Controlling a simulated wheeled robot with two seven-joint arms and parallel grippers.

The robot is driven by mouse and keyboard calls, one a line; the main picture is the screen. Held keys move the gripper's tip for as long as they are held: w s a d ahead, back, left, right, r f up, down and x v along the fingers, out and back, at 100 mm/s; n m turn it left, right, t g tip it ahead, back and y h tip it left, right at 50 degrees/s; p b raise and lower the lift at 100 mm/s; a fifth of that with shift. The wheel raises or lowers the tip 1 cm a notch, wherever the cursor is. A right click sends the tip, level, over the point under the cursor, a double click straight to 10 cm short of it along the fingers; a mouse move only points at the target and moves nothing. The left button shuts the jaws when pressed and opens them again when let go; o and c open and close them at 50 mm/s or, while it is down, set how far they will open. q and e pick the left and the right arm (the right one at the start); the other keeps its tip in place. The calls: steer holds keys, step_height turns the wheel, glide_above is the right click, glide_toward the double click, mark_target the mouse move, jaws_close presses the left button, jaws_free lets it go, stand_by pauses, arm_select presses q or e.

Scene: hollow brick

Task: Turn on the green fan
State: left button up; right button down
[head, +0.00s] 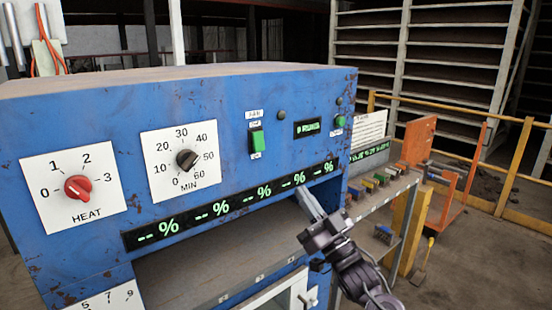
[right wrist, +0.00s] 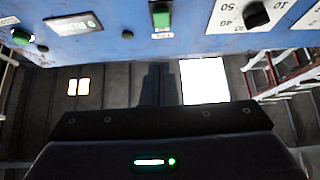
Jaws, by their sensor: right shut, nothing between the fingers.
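The green fan switch (head: 257,139) is a small green rocker on the blue panel, under a label that reads FAN. In the right wrist view the green switch (right wrist: 161,14) shows at the top edge, and the panel appears turned over there. My right gripper (head: 307,200) is shut and empty. In the head view it appears below and to the right of the switch, in front of the percent display strip, apart from the switch. Whether the switch is on or off is too small to tell. My left gripper is not in view.
On the blue panel (head: 225,100) are a red heat knob (head: 77,188), a black timer knob (head: 187,159), a lit display (head: 308,128) and a round green button (head: 340,121). A shelf with coloured blocks (head: 370,185) and an orange cart (head: 418,140) stand to the right.

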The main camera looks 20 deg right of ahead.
steer(key=p, duration=0.5)
glide_toward(262, 146)
step_height(262, 146, up, 5)
steer(key=w, duration=0.1)
steer(key=w+a+f+p, duration=0.1)
steer(key=w, duration=0.1)
steer(key=shift+w+a+f+p, duration=0.15)
steer(key=shift+w+p, duration=0.15)
steer(key=shift+w+a+f, duration=0.15)
steer(key=shift+w+f, duration=0.05)
steer(key=shift+w, duration=0.25)
